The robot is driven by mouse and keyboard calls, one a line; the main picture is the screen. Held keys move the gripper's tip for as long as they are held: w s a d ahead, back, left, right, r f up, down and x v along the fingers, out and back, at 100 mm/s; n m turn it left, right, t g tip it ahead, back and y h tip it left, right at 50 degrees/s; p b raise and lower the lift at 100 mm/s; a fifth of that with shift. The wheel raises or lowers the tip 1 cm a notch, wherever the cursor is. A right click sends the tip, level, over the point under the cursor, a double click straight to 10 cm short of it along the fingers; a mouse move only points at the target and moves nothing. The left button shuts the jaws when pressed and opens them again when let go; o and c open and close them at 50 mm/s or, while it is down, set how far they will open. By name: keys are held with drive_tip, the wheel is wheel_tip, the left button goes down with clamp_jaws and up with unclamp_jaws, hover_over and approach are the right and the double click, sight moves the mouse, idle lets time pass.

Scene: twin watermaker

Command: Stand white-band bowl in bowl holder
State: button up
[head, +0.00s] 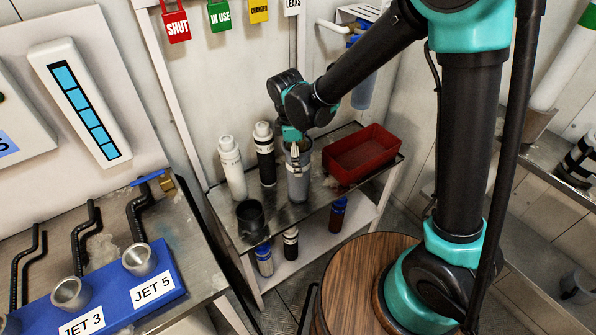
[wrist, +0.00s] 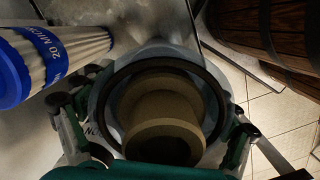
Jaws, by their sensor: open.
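My gripper (head: 295,152) points down over a grey, cloudy bowl (head: 298,184) standing on the metal bench top. In the wrist view my gripper's open fingers (wrist: 158,132) are on either side of the bowl's round rim (wrist: 212,88). A tan cylinder (wrist: 165,108) shows inside the bowl. Whether the fingers touch the bowl cannot be told. A white band on this bowl is not clear. A black open cup (head: 250,216), possibly the bowl holder, stands at the bench's front left, apart from the bowl.
A white bottle (head: 231,170) and a black bottle with a white top (head: 265,158) stand left of the bowl. A red tray (head: 361,154) is close on its right. Several small cylinders, one blue and white (head: 264,260), stand on the lower shelf.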

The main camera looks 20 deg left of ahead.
drive_tip(key=c, duration=1.8)
drive_tip(key=shift+o, duration=0.2)
drive_tip(key=shift+r, duration=0.1)
